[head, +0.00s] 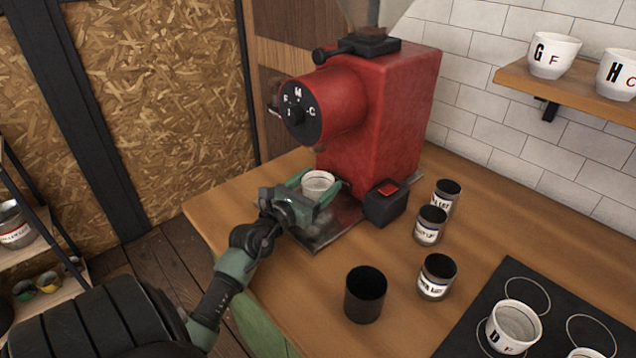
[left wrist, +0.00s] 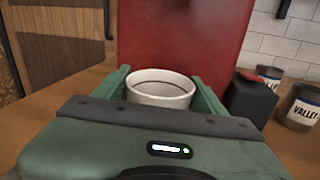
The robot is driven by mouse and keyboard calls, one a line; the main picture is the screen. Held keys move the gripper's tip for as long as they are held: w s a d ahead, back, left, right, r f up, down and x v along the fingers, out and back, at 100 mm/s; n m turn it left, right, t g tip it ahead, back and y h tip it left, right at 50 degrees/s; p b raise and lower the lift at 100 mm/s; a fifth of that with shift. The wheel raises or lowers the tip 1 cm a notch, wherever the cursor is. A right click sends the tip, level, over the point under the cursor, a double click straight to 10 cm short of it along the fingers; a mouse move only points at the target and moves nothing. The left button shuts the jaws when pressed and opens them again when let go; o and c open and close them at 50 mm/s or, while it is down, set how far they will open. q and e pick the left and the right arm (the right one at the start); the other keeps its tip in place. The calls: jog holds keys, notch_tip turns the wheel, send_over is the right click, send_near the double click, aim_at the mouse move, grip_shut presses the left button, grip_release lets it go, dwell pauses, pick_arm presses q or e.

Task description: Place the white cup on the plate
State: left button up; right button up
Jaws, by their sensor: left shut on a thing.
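A white cup (head: 318,183) is at the foot of the red grinder, between the fingers of my left gripper (head: 316,190). The left gripper is shut on this cup. In the left wrist view the cup (left wrist: 161,88) stands upright between the green fingers, with its open rim showing. The gripper body hides its lower part, so I cannot tell whether it touches the metal base below. I cannot make out a plate for certain; a dark flat plate (head: 478,340) with ring marks lies at the lower right and carries white lettered cups (head: 513,328). My right gripper is not seen.
The red grinder (head: 385,120) stands behind the cup, with a black box with a red button (head: 387,203) beside it. Several labelled jars (head: 430,226) and a black canister (head: 365,294) stand on the wooden counter (head: 225,200). A wall shelf (head: 570,92) holds more cups.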

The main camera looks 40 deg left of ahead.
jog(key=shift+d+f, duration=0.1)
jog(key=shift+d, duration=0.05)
pick_arm(q)
jog(key=shift+f, duration=0.2)
jog(key=o, duration=1.8)
jog(key=shift+c, duration=0.2)
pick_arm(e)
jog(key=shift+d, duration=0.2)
pick_arm(q)
jog(key=shift+r, duration=0.15)
jog(key=shift+s, duration=0.2)
jog(key=s, duration=0.3)
jog(key=s+d+b, duration=0.1)
jog(key=s, duration=0.3)
jog(key=s+b, duration=0.1)
jog(key=s, duration=0.2)
jog(key=shift+s+d, duration=0.3)
jog(key=shift+s+r, duration=0.1)
jog(key=shift+s, duration=0.4)
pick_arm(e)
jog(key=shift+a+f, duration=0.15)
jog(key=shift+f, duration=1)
